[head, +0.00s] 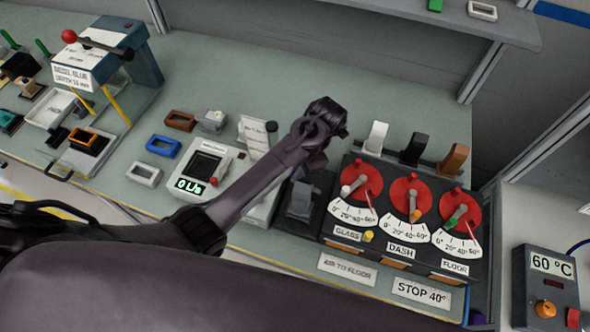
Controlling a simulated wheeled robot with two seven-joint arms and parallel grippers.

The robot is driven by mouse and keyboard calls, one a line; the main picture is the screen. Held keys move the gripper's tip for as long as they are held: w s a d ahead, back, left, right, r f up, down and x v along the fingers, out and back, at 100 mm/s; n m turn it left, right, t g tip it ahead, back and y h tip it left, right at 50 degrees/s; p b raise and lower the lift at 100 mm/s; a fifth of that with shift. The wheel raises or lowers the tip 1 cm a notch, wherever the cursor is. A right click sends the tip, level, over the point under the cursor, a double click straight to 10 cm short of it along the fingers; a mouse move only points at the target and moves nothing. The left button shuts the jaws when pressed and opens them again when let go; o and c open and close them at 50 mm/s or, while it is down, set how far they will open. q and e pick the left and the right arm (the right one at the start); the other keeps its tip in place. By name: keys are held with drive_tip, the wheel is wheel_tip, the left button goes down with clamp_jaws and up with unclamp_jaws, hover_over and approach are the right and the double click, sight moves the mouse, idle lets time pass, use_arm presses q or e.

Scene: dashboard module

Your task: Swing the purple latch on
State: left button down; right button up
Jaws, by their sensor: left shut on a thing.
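The dashboard module (390,262) is a dark box with three red dials, labelled GLASS, DASH and FLOOR. Their levers are white (354,186), orange (415,212) and green (457,216). A small purple piece (478,318) shows at the bottom right, mostly cut off by my arm; I cannot tell whether it is the latch. My left gripper (318,160) is above the module's left end, beside the GLASS dial. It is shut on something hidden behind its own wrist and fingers. My right gripper is not in view.
White, black and brown rocker pieces stand behind the dials (415,149). A dark block (301,200) is left of the module. A 60 °C box (545,290) stands at right. The bench behind is clear.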

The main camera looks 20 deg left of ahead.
use_arm(q)
drive_tip(key=m, duration=0.2)
drive_tip(key=shift+w+d+f+m+t+y, duration=0.1)
drive_tip(key=shift+w+d+m+t+y, duration=0.1)
drive_tip(key=shift+w+m+t+y, duration=0.15)
drive_tip(key=m, duration=0.2)
drive_tip(key=w+m+t, duration=0.1)
drive_tip(key=shift+d+m+y, duration=0.25)
drive_tip(key=shift+d+m, duration=0.1)
drive_tip(key=shift+d, duration=0.05)
drive_tip(key=m, duration=0.1)
drive_tip(key=d+m+t, duration=0.1)
drive_tip(key=m+t, duration=0.1)
drive_tip(key=m, duration=0.1)
drive_tip(key=shift+w+d, duration=0.2)
drive_tip(key=shift+w, duration=0.1)
drive_tip(key=shift+w+d+m+t, duration=0.1)
drive_tip(key=shift+d+m+t, duration=0.15)
drive_tip(key=shift+m, duration=0.3)
drive_tip(key=shift+d+m+t, duration=0.1)
drive_tip(key=shift+m+t, duration=0.1)
drive_tip(key=shift+m, duration=0.35)
drive_tip(key=c, duration=1.3)
unclamp_jaws()
drive_tip(key=shift+c, duration=0.2)
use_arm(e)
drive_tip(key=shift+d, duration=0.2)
